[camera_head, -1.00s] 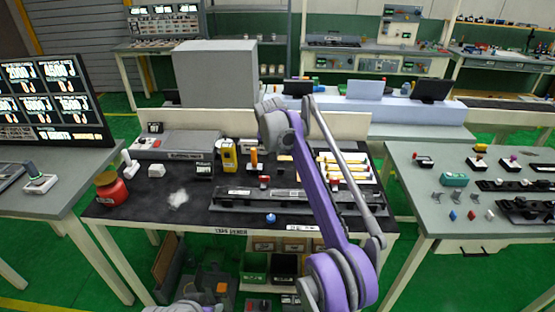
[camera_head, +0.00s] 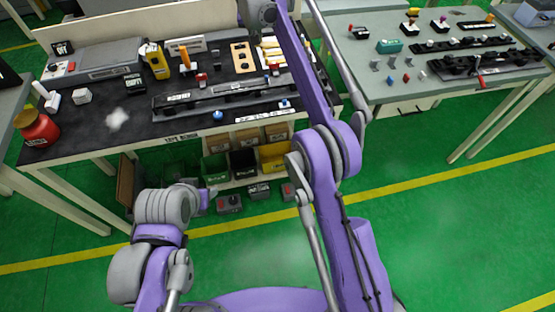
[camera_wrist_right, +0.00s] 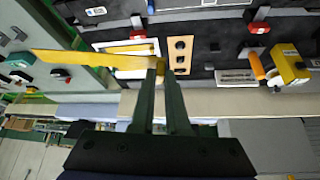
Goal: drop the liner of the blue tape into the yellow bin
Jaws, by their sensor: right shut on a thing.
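My right gripper (camera_wrist_right: 162,70) is shut on one end of a long yellow strip (camera_wrist_right: 85,60) in the right wrist view. The strip sticks out to the left, above the work table; whether it is the liner is not certain. In the head view my right arm reaches up to the top edge and its gripper is hidden. The yellow bin (camera_head: 273,156) stands under the black-topped table, right of a black bin and partly behind my right arm. The blue tape cannot be made out. My left arm is folded at lower left, its gripper not visible.
A green bin (camera_head: 215,167) and a black bin (camera_head: 243,163) stand beside the yellow one, under the table's front edge. A white tray (camera_wrist_right: 98,46) with yellow strips and a holed wooden block (camera_wrist_right: 180,54) lie on the table.

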